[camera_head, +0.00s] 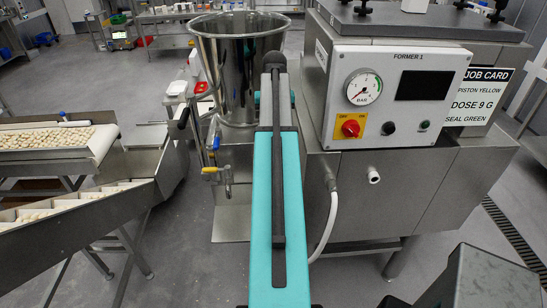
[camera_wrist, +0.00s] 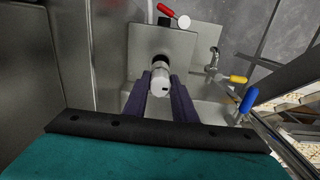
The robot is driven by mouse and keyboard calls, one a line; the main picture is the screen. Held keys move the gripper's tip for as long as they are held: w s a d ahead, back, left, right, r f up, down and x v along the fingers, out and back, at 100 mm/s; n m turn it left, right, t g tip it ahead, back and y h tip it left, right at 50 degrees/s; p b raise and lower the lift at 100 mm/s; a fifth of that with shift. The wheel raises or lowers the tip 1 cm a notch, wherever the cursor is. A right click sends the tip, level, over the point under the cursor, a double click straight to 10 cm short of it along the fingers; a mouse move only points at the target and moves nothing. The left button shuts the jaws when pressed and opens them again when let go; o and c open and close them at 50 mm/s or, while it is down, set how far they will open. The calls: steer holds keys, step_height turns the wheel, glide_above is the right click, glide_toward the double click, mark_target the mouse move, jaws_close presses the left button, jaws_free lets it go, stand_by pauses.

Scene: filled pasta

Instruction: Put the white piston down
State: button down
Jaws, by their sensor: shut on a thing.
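In the wrist view, my gripper (camera_wrist: 160,92) is shut on the white piston (camera_wrist: 160,82), a short pale cylinder held between the two dark purple fingers. The piston's far end lies in front of a dark round opening (camera_wrist: 158,61) in a steel plate (camera_wrist: 181,48). I cannot tell whether it is inside the opening or short of it. In the head view my teal arm covers the middle, and the gripper and piston are hidden behind it.
A steel hopper (camera_head: 239,58) stands behind my arm. The machine panel (camera_head: 395,95) and job card (camera_head: 481,90), reading piston yellow, are to the right. A pasta conveyor (camera_head: 101,142) is at left.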

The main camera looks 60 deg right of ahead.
stand_by(0.4)
steer(key=s+a+f+n+b, duration=0.3)
steer(key=s+a+f+b, duration=0.1)
steer(key=a+f+b, duration=0.3)
steer(key=s+a+f+n+b, duration=0.4)
steer(key=a+f+b, duration=0.4)
steer(key=shift+a+f+b, duration=0.2)
steer(key=shift+b, duration=0.15)
stand_by(0.3)
